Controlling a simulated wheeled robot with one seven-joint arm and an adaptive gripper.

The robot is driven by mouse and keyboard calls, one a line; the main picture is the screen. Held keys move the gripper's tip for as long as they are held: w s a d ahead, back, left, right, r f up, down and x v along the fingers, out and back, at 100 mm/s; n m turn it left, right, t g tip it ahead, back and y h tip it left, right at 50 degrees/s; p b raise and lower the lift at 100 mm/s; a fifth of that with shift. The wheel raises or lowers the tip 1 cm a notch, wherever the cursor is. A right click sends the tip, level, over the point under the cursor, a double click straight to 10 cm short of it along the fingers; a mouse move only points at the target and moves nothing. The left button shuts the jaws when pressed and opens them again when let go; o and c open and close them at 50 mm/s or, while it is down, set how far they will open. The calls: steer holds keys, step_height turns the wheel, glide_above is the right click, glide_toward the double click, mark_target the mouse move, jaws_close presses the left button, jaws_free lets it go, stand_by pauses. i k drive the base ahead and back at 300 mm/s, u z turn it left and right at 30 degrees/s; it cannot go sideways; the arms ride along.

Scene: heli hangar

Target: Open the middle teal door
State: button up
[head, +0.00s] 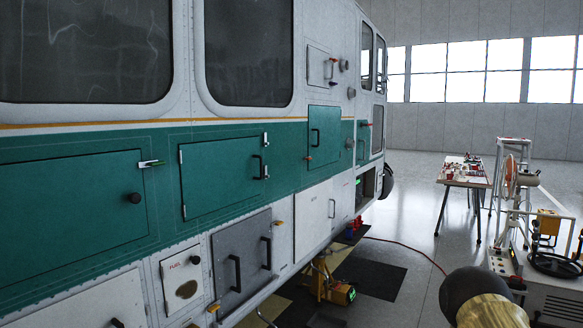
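The middle teal door (215,178) is a wide panel in the teal band of the helicopter's side, and it looks shut. It has a black D-shaped handle (257,167) near its right edge, with small pale latch fittings beside it. Small pale fittings also show at its left edge. To its left is a larger teal door (70,215) with a black knob and a green-tipped latch. To its right is a smaller teal door (323,130) with a black handle and an orange latch. My gripper is not in view.
Below are a grey panel (240,262) with two black handles and a white fuel panel (183,280). A yellow device (338,292) stands on the floor by the fuselage. A worktable (464,180) and equipment cart are at right. A dark rounded, brass-coloured object fills the lower right foreground.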

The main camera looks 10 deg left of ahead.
mark_target(215, 175)
steer(key=u, duration=0.1)
steer(key=i, duration=0.55)
steer(key=u, duration=0.85)
steer(key=i, duration=0.45)
steer(key=u, duration=0.5)
